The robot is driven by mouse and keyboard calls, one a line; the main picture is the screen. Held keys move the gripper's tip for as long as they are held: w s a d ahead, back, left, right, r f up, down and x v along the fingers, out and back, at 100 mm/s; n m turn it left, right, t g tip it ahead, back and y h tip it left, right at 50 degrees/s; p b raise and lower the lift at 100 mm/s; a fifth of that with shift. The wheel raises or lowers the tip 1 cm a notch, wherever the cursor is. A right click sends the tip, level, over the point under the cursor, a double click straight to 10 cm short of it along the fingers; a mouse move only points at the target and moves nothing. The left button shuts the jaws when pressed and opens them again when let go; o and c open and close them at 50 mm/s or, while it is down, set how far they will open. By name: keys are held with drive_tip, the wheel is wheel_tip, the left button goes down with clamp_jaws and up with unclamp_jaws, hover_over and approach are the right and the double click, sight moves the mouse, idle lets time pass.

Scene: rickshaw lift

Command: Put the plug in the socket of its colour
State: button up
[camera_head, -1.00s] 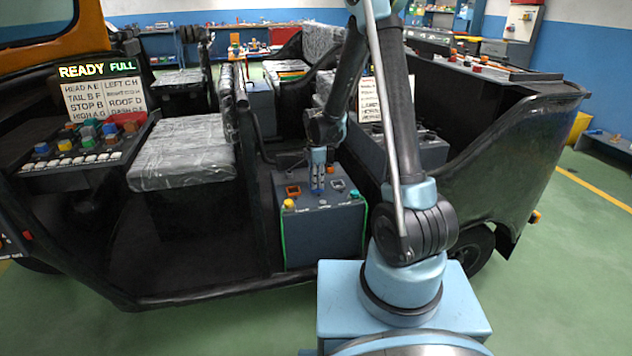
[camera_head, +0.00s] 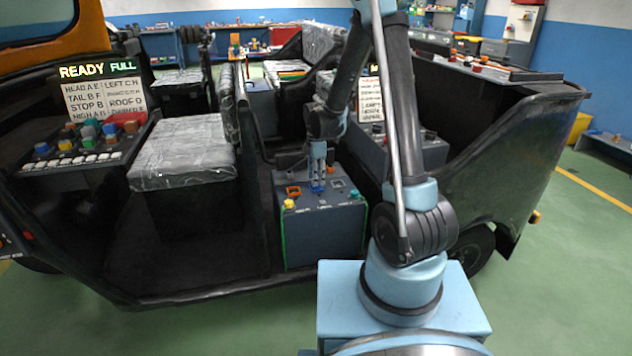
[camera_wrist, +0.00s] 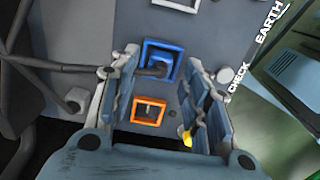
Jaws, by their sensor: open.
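The grey box (camera_head: 325,235) on the vehicle floor carries framed sockets on its top. A pale grey socket (camera_wrist: 180,4) is cut off at the top of the wrist view. My gripper (camera_wrist: 163,85) is open and empty, fingers pointing down to either side of the blue socket. In the head view my gripper (camera_head: 317,180) stands just above the box, partly hiding the blue socket.
A yellow knob (camera_head: 289,204) sits on the box's front left corner. A padded seat (camera_head: 183,150) stands to the left, and a dark case with a label board (camera_head: 369,98) to the right. A button panel and READY FULL sign (camera_head: 98,69) are at far left.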

wheel_tip(320, 180, up, 9)
drive_tip(key=s+d+r+m, duration=0.5)
drive_tip(key=s+d+r, duration=0.1)
drive_tip(key=s+d, duration=0.15)
drive_tip(key=s+d+r+m+t, duration=0.2)
drive_tip(key=s+d+m, duration=0.85)
drive_tip(key=s, duration=0.45)
drive_tip(key=s+d+f+m, duration=0.3)
drive_tip(key=s+f+m, duration=0.2)
drive_tip(key=s, duration=0.4)
drive_tip(key=shift+d+f, duration=0.15)
drive_tip(key=shift+s+m, duration=0.1)
drive_tip(key=shift+m, duration=0.15)
drive_tip(key=shift+w+f, duration=0.2)
drive_tip(key=shift+w, duration=0.25)
